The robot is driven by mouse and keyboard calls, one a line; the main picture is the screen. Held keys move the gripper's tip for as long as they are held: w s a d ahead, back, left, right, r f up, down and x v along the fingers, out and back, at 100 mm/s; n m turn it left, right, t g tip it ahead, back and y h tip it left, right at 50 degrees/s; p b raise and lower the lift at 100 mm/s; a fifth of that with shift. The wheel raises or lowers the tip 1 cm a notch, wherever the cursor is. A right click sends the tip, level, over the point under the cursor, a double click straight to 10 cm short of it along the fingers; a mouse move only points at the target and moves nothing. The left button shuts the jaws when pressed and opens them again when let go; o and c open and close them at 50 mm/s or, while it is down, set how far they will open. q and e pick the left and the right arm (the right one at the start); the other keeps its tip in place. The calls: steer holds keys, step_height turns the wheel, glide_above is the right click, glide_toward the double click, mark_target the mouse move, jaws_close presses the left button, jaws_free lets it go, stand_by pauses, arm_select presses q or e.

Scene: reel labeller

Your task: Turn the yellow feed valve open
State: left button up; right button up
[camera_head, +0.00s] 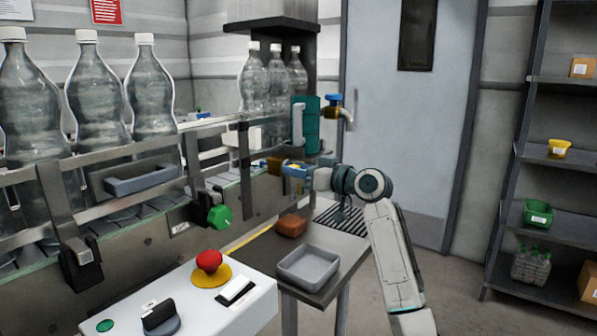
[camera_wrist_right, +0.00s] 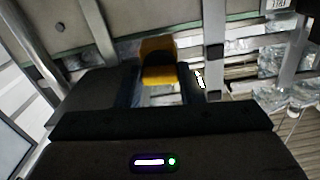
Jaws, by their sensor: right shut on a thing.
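The yellow feed valve (camera_head: 273,166) is on the side of the bottling line, and its handle is mostly hidden by my right gripper (camera_head: 286,168). In the right wrist view, the yellow valve handle (camera_wrist_right: 158,58) sits between the fingertips of my right gripper (camera_wrist_right: 160,88), which is shut on it. The right arm reaches in over the small side table from the right. Which way the valve is turned cannot be told. My left gripper is not in view.
Large bottles (camera_head: 100,95) stand along the conveyor at left. A blue-handled tap (camera_head: 340,105) is just above and right of my gripper. A red button (camera_head: 209,260) is on the front panel.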

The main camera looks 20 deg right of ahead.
steer(key=o, duration=1)
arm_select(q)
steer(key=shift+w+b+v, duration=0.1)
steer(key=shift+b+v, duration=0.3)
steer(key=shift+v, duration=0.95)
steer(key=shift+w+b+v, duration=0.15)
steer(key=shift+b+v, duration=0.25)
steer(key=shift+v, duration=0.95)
arm_select(e)
steer(key=v, duration=1)
steer(key=shift+s+d, duration=0.3)
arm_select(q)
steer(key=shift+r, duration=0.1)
